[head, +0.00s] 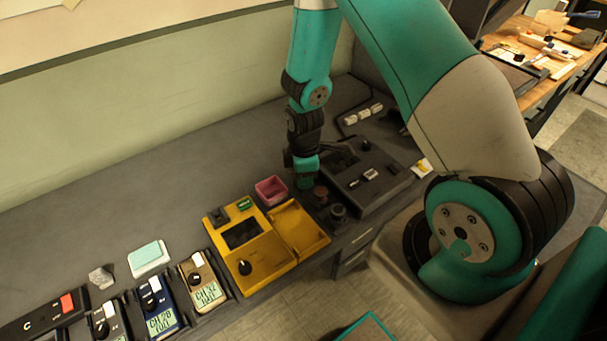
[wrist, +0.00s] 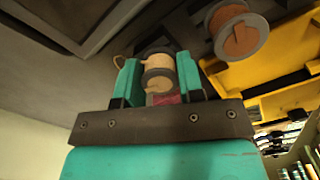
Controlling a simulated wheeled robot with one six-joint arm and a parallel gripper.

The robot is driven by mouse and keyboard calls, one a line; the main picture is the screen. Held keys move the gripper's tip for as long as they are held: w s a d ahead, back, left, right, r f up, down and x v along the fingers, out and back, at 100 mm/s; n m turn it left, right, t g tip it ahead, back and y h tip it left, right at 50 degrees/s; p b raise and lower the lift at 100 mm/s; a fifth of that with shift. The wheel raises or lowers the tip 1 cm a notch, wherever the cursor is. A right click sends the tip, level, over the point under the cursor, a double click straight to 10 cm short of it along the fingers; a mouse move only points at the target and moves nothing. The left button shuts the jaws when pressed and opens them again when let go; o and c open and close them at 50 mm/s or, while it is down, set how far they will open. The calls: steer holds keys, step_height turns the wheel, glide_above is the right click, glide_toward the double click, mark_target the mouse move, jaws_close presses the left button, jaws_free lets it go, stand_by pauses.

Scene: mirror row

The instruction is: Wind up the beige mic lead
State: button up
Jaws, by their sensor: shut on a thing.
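My gripper (head: 305,180) points down at the desk beside the dark grey unit in the head view. In the wrist view, the two teal fingers of my gripper (wrist: 158,72) are shut on a beige reel (wrist: 157,60), which looks like the beige mic lead wound on a spool. The fingers hide the reel in the head view. How much lead is loose cannot be seen.
A brown-orange reel (wrist: 235,35) stands close by. A pink box (head: 271,190) and an open yellow case (head: 245,240) are left of my gripper. A dark grey unit (head: 365,175) is at its right. The desk behind the pink box is clear.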

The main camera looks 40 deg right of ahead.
steer(key=m, duration=0.4)
steer(key=shift+m, duration=0.4)
steer(key=m, duration=0.8)
steer(key=shift+p, duration=0.35)
steer(key=m, duration=0.5)
steer(key=o, duration=0.7)
steer(key=shift+o, duration=0.2)
steer(key=shift+r, duration=0.15)
step_height(320, 180, up, 17)
steer(key=b, duration=0.1)
